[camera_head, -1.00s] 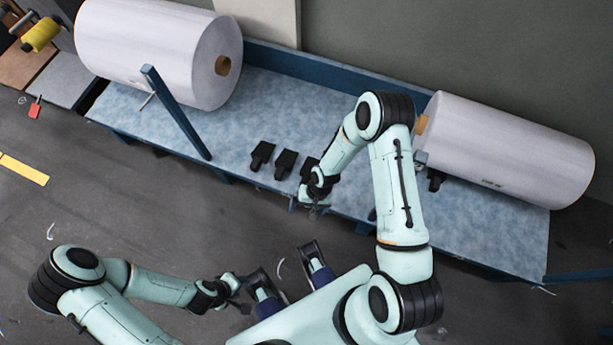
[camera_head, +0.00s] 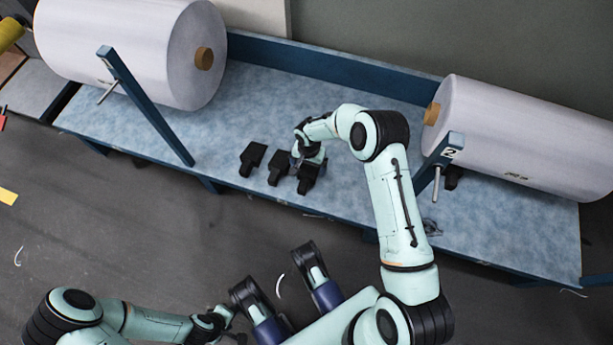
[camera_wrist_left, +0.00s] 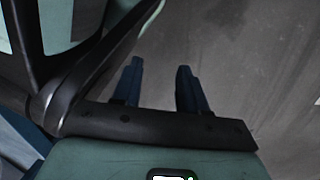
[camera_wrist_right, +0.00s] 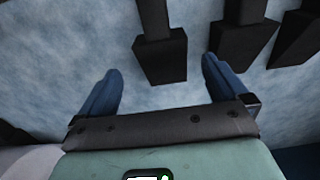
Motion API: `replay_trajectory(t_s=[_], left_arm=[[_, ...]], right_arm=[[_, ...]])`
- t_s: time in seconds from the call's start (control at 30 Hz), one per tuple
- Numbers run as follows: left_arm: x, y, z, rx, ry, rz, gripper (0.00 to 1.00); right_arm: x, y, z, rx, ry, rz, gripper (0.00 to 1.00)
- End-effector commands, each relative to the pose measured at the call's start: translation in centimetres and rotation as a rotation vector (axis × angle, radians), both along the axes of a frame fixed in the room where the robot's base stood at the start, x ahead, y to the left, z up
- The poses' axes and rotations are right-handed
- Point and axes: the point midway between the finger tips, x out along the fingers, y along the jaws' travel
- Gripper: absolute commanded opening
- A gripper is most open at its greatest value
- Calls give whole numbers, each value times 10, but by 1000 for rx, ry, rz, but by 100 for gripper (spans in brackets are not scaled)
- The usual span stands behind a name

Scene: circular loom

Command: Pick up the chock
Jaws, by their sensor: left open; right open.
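Three black chocks lie in a row on the blue-topped bench: a left one (camera_head: 252,158), a middle one (camera_head: 279,166) and a right one (camera_head: 309,178). My right gripper (camera_head: 304,158) is over the bench at the far side of the right chock, partly hidden by its own wrist. In the right wrist view, the open fingers (camera_wrist_right: 162,78) point at a chock (camera_wrist_right: 160,60), which lies just ahead of and roughly between the fingertips, not gripped. Other chocks (camera_wrist_right: 243,40) lie to its right. My left gripper (camera_wrist_left: 160,72) is open and empty above the floor.
A large white roll (camera_head: 130,45) is at the left of the bench (camera_head: 350,215), another roll (camera_head: 530,135) at the right. Blue posts (camera_head: 145,105) (camera_head: 438,165) with pins stand at the front edge. Another dark block (camera_head: 453,176) sits under the right roll.

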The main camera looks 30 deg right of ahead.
Motion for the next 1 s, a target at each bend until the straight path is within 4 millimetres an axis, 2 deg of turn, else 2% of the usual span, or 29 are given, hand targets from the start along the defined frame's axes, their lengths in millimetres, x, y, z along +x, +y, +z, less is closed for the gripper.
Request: replay_trajectory(t_s=[0.23,0.5,0.8,0.87,1.0], left_arm=[[-13,1,-8,-4,43,4,43],[-42,5,-23,-10,139,14,43],[-46,5,-23,-11,154,16,43],[-46,5,-23,-10,153,16,43],[-46,5,-23,-11,151,15,43]], right_arm=[[-1,3,-20,2,1,2,100],[-3,7,-58,1,1,1,100],[-2,7,-62,1,-1,2,100],[-2,7,-62,1,-1,2,84],[-2,7,-62,1,-1,2,38]])
